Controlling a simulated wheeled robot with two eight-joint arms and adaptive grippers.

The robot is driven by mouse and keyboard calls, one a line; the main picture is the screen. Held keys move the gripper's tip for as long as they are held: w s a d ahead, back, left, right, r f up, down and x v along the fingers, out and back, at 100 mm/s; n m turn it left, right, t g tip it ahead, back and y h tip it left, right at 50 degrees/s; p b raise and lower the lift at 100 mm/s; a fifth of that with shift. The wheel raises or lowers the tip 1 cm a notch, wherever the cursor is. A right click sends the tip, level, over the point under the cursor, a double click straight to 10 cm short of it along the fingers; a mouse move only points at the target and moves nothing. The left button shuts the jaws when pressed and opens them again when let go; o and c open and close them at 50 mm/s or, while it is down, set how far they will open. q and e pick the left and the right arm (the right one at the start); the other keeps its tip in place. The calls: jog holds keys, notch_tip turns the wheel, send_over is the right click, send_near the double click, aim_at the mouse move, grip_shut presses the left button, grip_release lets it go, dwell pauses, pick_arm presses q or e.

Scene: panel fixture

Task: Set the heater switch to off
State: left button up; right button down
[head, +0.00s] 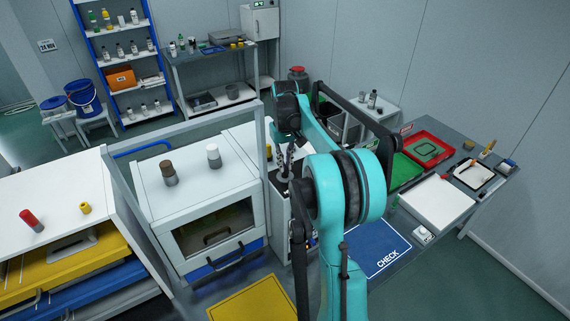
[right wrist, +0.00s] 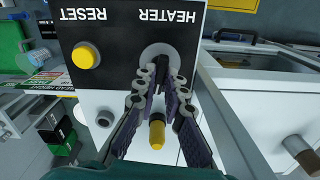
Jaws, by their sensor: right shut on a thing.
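That view shows the panel upside down. My right gripper (right wrist: 161,78) is shut on the switch, its dark ridged fingers on both sides of the lever and its tips near the round base. In the head view my right gripper (head: 287,162) is at the top of the narrow panel box, and my arm and gripper hide the switch. My left gripper is not in view.
A yellow RESET button (right wrist: 86,55) is beside the switch on the black panel. A white cabinet (head: 205,185) with a window stands left of the panel box in the head view. On the right is a table with a red tray (head: 450,146) and a blue CHECK mat (head: 372,250).

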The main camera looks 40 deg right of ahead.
jog(key=shift+n, duration=0.9)
jog(key=shift+r, duration=0.1)
jog(key=c, duration=1.6)
grip_release()
notch_tip(320, 180, up, 12)
